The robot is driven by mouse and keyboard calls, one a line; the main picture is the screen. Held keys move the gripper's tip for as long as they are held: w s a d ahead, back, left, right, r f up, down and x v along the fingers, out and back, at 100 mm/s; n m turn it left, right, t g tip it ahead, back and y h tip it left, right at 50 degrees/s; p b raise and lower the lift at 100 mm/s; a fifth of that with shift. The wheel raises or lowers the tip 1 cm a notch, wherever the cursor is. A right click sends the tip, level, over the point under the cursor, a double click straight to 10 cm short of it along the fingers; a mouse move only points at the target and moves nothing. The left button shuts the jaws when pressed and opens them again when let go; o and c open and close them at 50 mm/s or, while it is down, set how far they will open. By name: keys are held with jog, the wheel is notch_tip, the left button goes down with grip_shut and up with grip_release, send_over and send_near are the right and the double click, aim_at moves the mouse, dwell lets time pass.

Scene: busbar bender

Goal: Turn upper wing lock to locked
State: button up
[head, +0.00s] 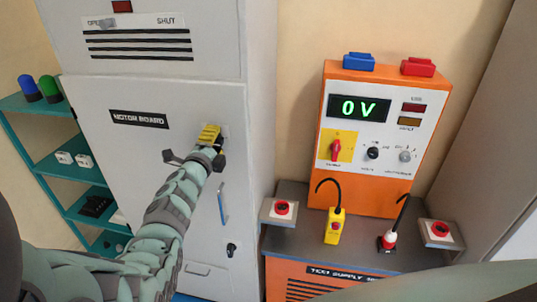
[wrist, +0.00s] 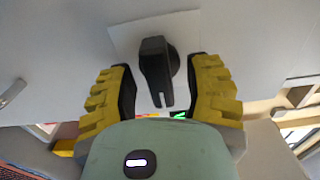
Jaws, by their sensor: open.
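The upper wing lock (wrist: 155,62) is a black knob on a pale square plate (wrist: 122,38), seen close up in the wrist view. Its slotted wing points down in that picture, towards my gripper's palm. My gripper (wrist: 161,78) is open, with one yellow-padded finger on each side of the knob. Gaps show between knob and fingers, so it is not gripped. In the head view my gripper (head: 210,136) is at the upper right of the motor board door (head: 100,155) and mostly hides this lock. Green and red marks (wrist: 178,114) show below the knob, partly covered by my gripper.
A blue-grey door handle (head: 222,204) and a lower black lock (head: 231,249) are below on the same door. To the right stands an orange supply unit (head: 366,197) reading 0 V, on a grey bench with red buttons and probes. Teal shelves (head: 75,168) stand at left.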

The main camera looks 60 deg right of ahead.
jog(key=shift+a, duration=0.1)
jog(key=v, duration=1.2)
dwell(0.6)
